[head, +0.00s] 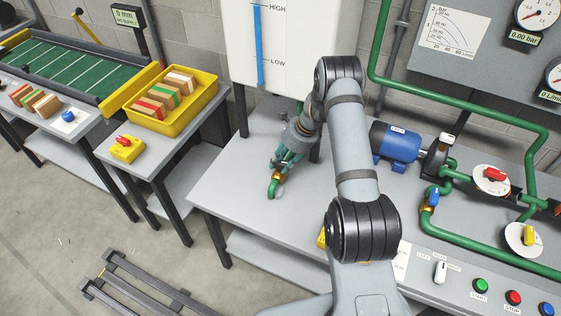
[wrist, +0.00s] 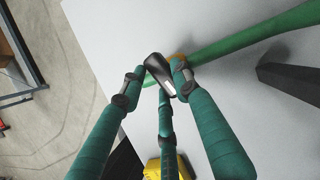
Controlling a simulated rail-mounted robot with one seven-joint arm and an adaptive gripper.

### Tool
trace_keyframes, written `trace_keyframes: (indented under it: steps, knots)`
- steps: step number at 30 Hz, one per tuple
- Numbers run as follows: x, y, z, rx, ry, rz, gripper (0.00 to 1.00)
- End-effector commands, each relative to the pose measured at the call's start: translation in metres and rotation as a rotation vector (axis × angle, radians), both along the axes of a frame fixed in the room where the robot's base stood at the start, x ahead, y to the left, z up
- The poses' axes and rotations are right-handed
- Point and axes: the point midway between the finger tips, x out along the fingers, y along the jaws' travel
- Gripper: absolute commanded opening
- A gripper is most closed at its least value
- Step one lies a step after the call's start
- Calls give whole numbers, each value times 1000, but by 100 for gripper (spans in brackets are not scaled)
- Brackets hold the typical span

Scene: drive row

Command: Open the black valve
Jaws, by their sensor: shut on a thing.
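The black valve handle (wrist: 161,72) shows in the wrist view between the fingertips of my gripper (wrist: 158,82). The green fingers are closed on it from both sides, with the third finger below it. A bit of the valve's brass body (wrist: 177,57) shows behind the right finger, where the green pipe (wrist: 240,38) begins. In the head view my gripper (head: 287,163) is low over the table under the white tank, just above the brass fitting (head: 279,176) and a green pipe elbow (head: 274,188). There the black handle is hidden by the fingers.
The white tank (head: 290,35) stands behind my gripper. A blue motor (head: 396,142) and green pipes with a blue-handled valve (head: 433,197) are to the right. The table (head: 235,190) is clear left of the valve. A yellow box (wrist: 153,169) shows low in the wrist view.

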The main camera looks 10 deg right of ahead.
Motion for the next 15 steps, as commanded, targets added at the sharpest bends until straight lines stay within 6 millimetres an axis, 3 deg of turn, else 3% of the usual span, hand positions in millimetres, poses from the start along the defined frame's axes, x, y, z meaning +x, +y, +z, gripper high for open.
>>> trace_keyframes:
  steps: [15]
  knots:
    - [2,-3,-3,0,-1,344,4]
